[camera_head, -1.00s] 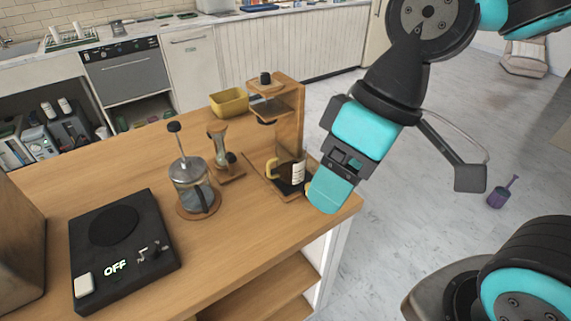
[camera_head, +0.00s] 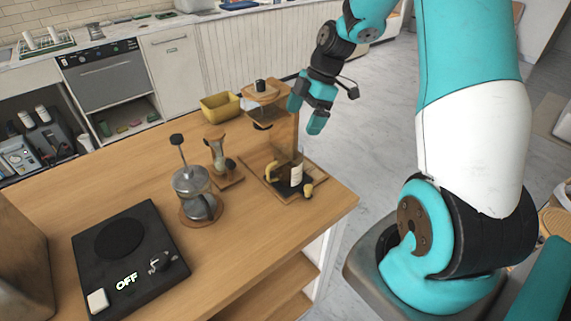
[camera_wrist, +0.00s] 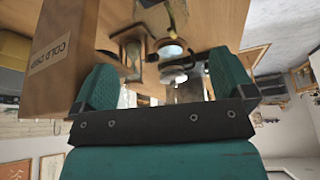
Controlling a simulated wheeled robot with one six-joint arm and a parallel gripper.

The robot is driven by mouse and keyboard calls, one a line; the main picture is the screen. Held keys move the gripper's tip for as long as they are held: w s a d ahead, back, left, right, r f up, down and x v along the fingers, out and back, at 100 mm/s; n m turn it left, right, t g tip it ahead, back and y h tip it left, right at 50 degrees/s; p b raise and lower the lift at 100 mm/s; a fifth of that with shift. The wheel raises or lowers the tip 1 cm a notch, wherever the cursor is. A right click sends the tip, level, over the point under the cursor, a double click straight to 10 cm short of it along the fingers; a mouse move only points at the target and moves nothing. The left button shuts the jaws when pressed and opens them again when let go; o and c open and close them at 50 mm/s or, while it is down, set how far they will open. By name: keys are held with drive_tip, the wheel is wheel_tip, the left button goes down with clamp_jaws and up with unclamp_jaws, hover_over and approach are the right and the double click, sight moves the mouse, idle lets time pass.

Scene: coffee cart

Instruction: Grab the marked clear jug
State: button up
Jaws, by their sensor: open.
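A jug with a white label (camera_head: 297,174) stands on the wooden base of a drip stand (camera_head: 263,97) near the table's right edge. It looks dark below, with a yellowish handle on its left; how clear its wall is, I cannot tell. My gripper (camera_head: 306,113) is open and empty, above the jug and close to the stand's upright. In the wrist view, my gripper (camera_wrist: 167,78) has its two teal fingers wide apart. The stand's upright, marked "COLD DRIP" (camera_wrist: 55,55), is beside the left finger. I cannot clearly identify the jug in the wrist view.

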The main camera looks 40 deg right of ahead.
drive_tip(key=p, duration=0.1)
hover_over(288, 155)
drive_tip(key=s, duration=0.3)
wheel_tip(288, 155, down, 6)
drive_tip(key=r, duration=0.1)
drive_tip(key=shift+s+p+x, duration=0.15)
drive_tip(key=shift+p+x, duration=0.6)
drive_tip(key=shift+x, duration=0.85)
drive_tip(key=shift+s+p+x, duration=0.1)
drive_tip(key=shift+p+x, duration=0.65)
drive_tip(key=shift+x, duration=0.85)
drive_tip(key=shift+d, duration=0.1)
drive_tip(key=c, duration=0.9)
